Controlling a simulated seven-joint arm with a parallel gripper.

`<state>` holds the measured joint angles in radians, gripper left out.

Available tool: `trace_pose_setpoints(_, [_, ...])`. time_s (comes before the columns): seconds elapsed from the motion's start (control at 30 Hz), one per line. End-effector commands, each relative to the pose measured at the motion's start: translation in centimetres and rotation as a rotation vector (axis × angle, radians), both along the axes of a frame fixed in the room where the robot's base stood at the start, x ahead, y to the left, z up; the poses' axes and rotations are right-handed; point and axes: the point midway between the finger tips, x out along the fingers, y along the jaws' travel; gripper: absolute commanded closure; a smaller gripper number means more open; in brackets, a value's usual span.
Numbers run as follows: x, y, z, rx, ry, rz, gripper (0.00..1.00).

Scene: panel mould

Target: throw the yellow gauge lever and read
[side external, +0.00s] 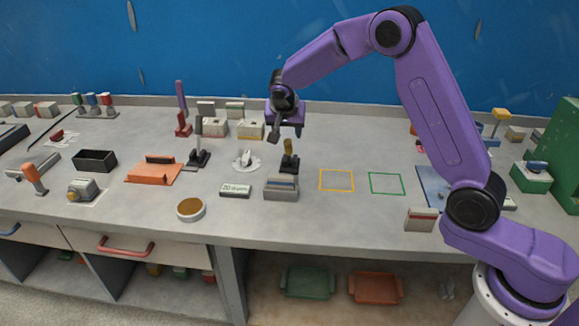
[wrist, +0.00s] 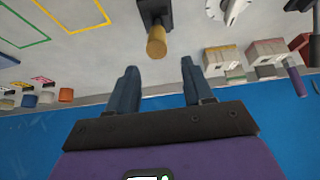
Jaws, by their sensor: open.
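The yellow gauge lever (side external: 289,145) stands on a small black base near the middle of the bench in the side view. In the wrist view the yellow knob (wrist: 156,42) hangs from its dark base at the top centre, in line with the gap between my fingers. My gripper (side external: 287,133) is above and just behind the lever, pointing down. Its two fingers (wrist: 158,88) are open and apart, with nothing between them.
A grey block (side external: 281,188) and a label plate reading about "20" (side external: 235,190) stand in front of the lever. White and yellow boxes (side external: 250,131) stand behind left. Yellow (side external: 337,190) and green (side external: 387,193) outlined squares to the right are empty.

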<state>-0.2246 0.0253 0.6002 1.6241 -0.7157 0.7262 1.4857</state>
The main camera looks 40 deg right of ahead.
Motion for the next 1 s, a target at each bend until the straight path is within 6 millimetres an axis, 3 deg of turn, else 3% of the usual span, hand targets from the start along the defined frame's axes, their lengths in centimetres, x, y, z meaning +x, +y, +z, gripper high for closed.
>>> trace_pose_setpoints(0.5, [0.0, 0.0, 4.3, 0.000, -0.002, 0.000, 0.49])
trace_pose_setpoints(1.0, [-0.3, 0.3, 4.9, 0.000, 0.008, 0.020, 0.49])
